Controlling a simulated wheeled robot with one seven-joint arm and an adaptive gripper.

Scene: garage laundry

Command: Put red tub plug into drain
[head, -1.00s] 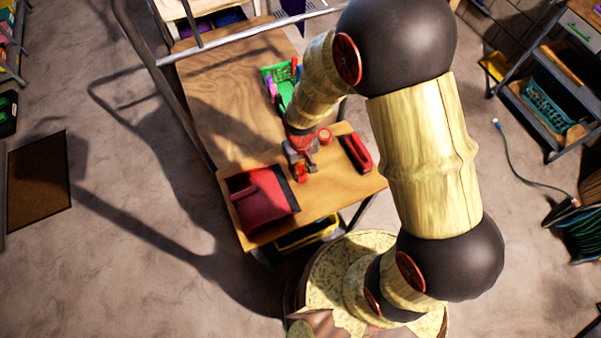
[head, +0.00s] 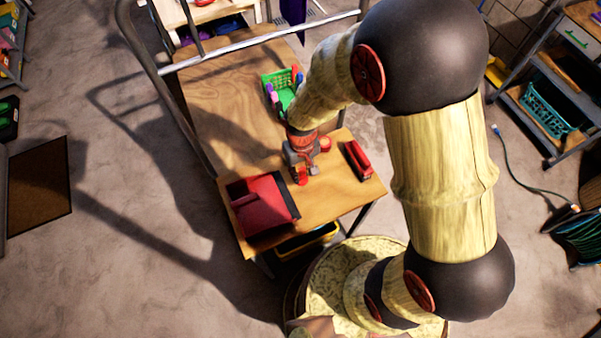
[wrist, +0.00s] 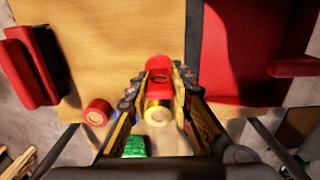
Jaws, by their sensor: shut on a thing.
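My gripper (head: 302,165) is low over the near part of the wooden table. In the wrist view my gripper (wrist: 158,88) is shut on a red piece (wrist: 158,67) with a round brass-coloured end (wrist: 157,112), held between both fingers. This is probably the red tub plug; its red part also shows below the gripper in the head view (head: 302,179). I cannot tell whether it touches the table. A short red cylinder (wrist: 97,110) stands apart, left of the fingers in the wrist view. I cannot make out a drain for certain.
A big red open box (head: 262,205) with a dark edge is left of the gripper. A long red object (head: 357,159) lies to the right. A green basket (head: 283,88) with colourful items stands farther back. A metal rail (head: 260,44) crosses the table's far end.

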